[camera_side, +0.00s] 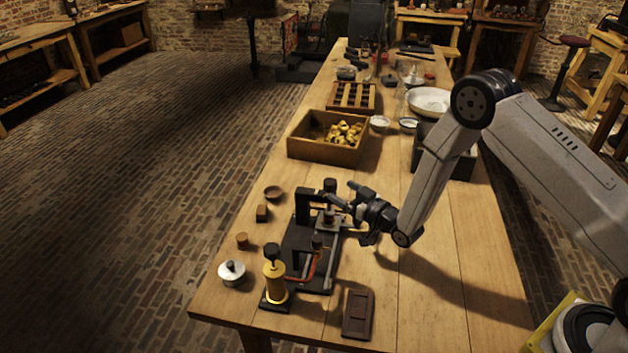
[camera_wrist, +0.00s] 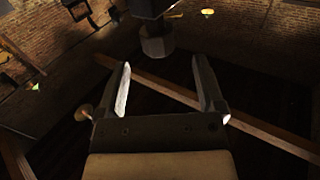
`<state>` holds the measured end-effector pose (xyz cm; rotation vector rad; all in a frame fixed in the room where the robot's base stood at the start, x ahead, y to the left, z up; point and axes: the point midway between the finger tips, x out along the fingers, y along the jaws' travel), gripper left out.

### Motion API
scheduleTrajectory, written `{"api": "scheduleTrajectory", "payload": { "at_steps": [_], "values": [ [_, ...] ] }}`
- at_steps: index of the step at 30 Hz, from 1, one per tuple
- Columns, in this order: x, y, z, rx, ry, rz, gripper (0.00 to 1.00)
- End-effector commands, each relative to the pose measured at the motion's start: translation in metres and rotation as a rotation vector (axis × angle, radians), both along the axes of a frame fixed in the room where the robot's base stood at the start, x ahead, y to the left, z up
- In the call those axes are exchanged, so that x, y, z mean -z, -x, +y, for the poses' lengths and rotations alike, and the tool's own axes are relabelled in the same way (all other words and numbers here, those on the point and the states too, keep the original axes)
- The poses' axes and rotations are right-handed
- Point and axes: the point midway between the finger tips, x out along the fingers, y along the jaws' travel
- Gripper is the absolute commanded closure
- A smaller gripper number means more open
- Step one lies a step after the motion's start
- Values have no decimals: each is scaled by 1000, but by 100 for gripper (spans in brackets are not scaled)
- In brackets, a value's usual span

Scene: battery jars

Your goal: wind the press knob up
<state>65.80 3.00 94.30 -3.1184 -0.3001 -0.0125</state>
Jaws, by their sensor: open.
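The press (camera_side: 303,208) stands on a black base near the front of the bench. A small dark brown knob (camera_side: 329,185) sits at its top, by the black upright; I take it for the press knob. My gripper (camera_side: 342,199) reaches in from the right, level and close beside the knob. In the wrist view my gripper (camera_wrist: 163,85) has its two fingers apart with nothing between them.
A yellow cylinder (camera_side: 275,282) with a black knob and a lidded metal pot (camera_side: 232,272) stand front left. A dark tray (camera_side: 358,314) lies in front. A wooden box (camera_side: 328,150) of brass parts is behind.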

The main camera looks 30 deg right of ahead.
Motion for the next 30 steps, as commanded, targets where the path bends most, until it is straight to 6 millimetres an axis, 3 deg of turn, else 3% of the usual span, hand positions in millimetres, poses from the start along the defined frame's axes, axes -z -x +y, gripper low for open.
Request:
{"api": "scheduleTrajectory", "payload": {
  "at_steps": [9,19,30],
  "values": [
    [1,7,7,141,8,7,13],
    [1,6,6,153,9,8,13],
    [1,-19,7,152,9,6,13]
  ]
}}
